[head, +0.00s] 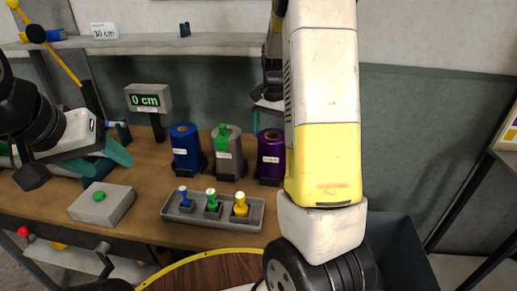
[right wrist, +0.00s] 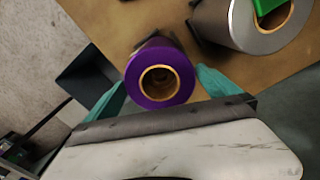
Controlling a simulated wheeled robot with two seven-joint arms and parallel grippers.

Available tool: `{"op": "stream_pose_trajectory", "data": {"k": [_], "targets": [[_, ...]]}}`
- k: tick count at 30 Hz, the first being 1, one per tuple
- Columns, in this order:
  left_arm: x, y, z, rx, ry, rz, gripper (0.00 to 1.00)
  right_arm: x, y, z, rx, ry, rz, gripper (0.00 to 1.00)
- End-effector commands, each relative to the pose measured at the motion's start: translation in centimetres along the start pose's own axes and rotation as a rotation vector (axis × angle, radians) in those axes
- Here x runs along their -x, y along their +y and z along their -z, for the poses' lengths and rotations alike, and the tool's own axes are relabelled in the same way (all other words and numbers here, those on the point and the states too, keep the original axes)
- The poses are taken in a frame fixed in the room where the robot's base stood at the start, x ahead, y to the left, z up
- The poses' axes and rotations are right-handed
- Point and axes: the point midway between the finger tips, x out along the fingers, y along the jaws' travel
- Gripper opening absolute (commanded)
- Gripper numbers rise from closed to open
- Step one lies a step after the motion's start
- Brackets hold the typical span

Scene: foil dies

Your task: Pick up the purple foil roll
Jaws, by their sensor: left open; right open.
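The purple foil roll (head: 271,143) stands upright in a dark holder on the brown workbench, right of the grey roll, partly hidden by my right arm in the head view. In the right wrist view the purple foil roll (right wrist: 160,78) is seen end-on, with its hollow brown core facing the camera. My right gripper (right wrist: 161,80) is open, its teal fingers apart on either side of the roll; I cannot tell whether they touch it. My left gripper (head: 112,158) is open and empty over the bench's left part.
A blue roll (head: 186,140) and a grey roll (head: 232,155) with a green piece on top stand close by. A grey tray (head: 250,224) holds blue, green and yellow-handled stamps. A green-button box (head: 100,203) and a "0 cm" display (head: 149,99) stand left.

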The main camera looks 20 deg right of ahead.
Motion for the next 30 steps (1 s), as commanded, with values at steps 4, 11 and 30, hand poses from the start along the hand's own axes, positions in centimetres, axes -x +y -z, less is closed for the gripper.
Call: {"op": "stream_pose_trajectory", "data": {"k": [4,11,30], "targets": [[0.0,0.0,0.0,0.000,0.000,0.000,0.58,-1.9,0.1,-0.1,0.000,-0.002,-0.002,1.00],[0.0,0.0,0.0,0.000,0.000,0.000,0.58,-5.1,0.0,-0.1,0.001,-0.001,0.000,1.00],[0.0,0.0,0.0,0.000,0.000,0.000,0.58,-5.5,0.0,-0.1,0.001,0.000,0.002,0.33]]}}
